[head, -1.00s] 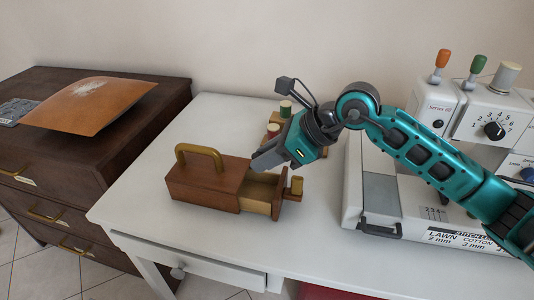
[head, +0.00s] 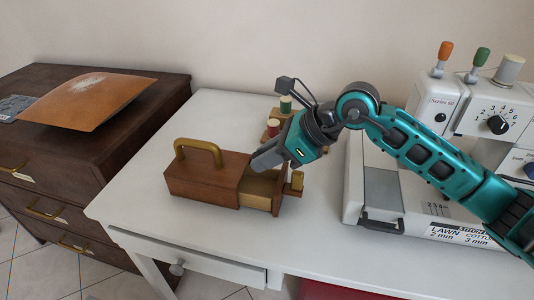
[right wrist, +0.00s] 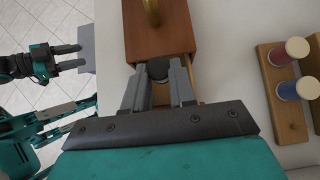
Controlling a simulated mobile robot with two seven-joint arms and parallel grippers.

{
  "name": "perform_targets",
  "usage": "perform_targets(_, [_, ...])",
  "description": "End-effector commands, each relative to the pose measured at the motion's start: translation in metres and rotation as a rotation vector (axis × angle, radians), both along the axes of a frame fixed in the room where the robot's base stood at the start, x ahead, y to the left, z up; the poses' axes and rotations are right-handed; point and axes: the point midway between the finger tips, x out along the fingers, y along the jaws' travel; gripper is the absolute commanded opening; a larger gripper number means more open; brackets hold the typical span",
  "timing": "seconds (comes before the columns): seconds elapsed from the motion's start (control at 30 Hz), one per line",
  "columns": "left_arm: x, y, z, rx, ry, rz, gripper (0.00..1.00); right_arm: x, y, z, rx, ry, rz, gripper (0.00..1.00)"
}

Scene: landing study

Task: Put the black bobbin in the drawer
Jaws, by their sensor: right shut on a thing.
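The black bobbin (right wrist: 158,69) shows in the right wrist view between the fingertips of my right gripper (right wrist: 158,76), which is shut on it. In the head view the right gripper (head: 258,162) is over the open drawer (head: 259,197) of a small wooden box (head: 202,184), and the bobbin is hidden there. I cannot tell the exact height of the bobbin above the drawer floor. My left gripper (right wrist: 80,55) shows open and empty in the right wrist view, off to the left.
The box has a brass handle (head: 199,150) on top and stands on a white table (head: 150,212). Thread spools (head: 285,104) on a wooden rack stand behind the right gripper. A sewing machine (head: 420,215) fills the right side. A dark cabinet (head: 140,130) stands left.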

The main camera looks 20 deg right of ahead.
Motion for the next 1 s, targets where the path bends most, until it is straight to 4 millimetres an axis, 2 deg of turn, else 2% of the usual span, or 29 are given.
perform_targets(1.0, [0.001, -0.001, -0.027, -0.004, -0.001, 0.004, 0.48, 0.000, 0.000, -0.032, -0.001, 0.001, 0.000, 0.00])
